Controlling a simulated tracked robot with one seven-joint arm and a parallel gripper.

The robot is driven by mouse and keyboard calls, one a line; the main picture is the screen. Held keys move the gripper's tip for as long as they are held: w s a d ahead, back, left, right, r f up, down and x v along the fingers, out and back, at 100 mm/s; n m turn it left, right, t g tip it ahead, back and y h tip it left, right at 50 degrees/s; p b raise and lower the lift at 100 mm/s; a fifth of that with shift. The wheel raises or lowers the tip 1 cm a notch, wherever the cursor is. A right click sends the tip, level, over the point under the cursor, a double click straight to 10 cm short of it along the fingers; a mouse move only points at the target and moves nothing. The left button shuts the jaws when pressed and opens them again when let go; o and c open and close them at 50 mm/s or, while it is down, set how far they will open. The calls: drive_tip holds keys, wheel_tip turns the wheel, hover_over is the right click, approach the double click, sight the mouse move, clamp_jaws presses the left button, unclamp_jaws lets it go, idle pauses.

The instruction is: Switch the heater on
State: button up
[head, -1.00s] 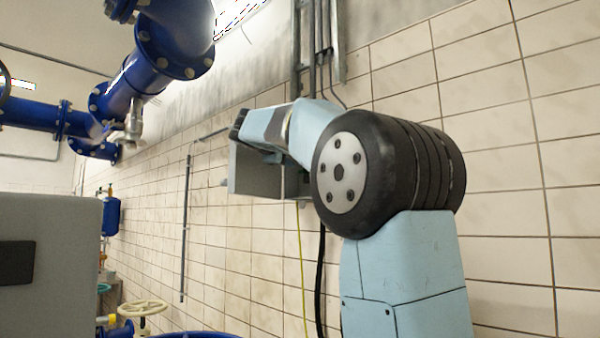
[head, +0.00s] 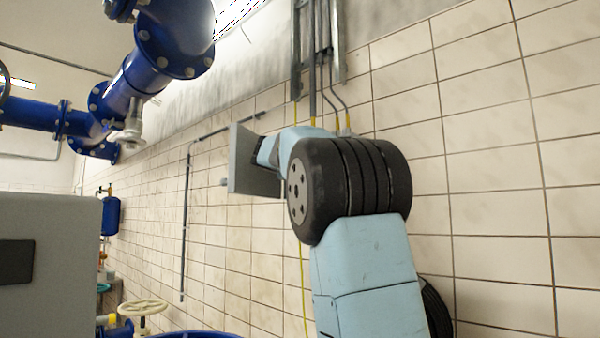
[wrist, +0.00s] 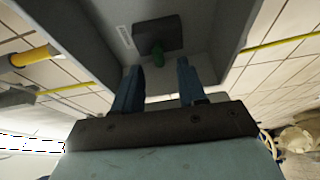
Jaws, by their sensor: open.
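A small pale label (wrist: 124,38) is beside the block. My gripper (wrist: 158,66) is open, with its two blue fingers apart and pointing at the block. In the head view, the grey box (head: 241,158) is on the tiled wall, partly covered by my arm, and my gripper and the knob are hidden.
Yellow-ended conduits (wrist: 36,57) run beside the box. Large blue pipes (head: 128,82) hang at the upper left, and a cream handwheel (head: 142,307) is low at the left. The tiled wall (head: 490,200) right of my arm is bare.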

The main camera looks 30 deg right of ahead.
drive_tip(key=shift+x, duration=1.7)
clamp_jaws()
